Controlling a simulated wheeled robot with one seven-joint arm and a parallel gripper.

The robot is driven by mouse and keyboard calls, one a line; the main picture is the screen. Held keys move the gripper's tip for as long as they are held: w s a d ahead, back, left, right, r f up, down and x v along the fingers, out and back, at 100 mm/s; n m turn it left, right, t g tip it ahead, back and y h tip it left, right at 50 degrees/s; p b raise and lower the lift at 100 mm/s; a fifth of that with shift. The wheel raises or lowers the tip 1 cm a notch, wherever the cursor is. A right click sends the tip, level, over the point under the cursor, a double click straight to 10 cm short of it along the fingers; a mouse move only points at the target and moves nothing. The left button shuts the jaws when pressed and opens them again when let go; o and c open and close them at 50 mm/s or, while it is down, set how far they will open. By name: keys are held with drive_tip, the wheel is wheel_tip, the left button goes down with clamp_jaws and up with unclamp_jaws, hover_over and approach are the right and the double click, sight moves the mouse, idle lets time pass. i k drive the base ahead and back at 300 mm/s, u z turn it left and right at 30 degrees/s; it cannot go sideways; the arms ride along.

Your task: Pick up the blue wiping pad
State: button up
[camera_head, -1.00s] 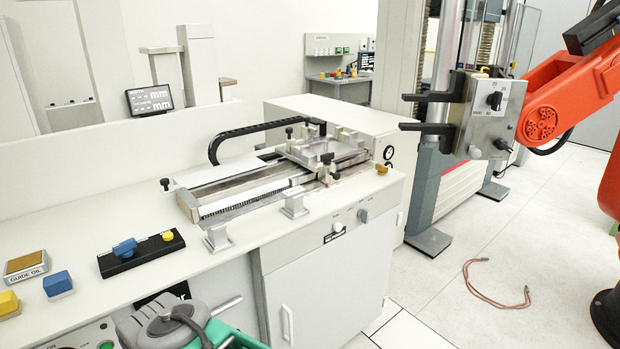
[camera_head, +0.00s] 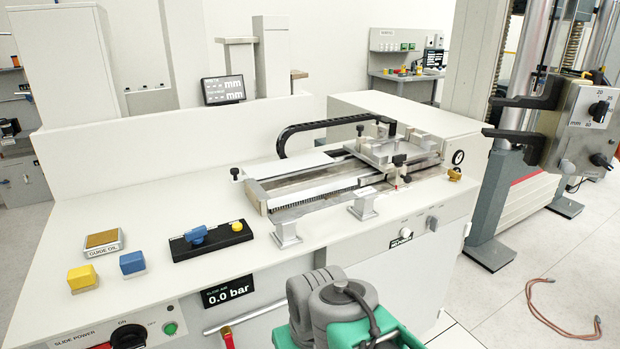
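The blue wiping pad (camera_head: 132,263) is a small blue block with a pale underside. It sits on the white bench top at the left, between a yellow block (camera_head: 82,278) and a black plate (camera_head: 212,241). My gripper (camera_head: 488,117) is at the right edge of the head view, far from the pad. Its two black fingers point left with a clear gap between them, and nothing is held. The gripper's right side is cut off by the frame.
A guide oil box (camera_head: 103,243) stands behind the pad. The black plate carries a blue part and a yellow knob. Metal blocks (camera_head: 285,234) and a slide fixture (camera_head: 330,180) lie to the right. A red-brown cable (camera_head: 545,310) lies on the floor.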

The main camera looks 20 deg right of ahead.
sight(133, 265)
drive_tip(key=k, duration=0.6)
drive_tip(key=z, duration=0.05)
drive_tip(key=i, duration=0.6)
drive_tip(key=u, duration=0.55)
drive_tip(key=i, duration=0.75)
drive_tip(key=u, duration=0.8)
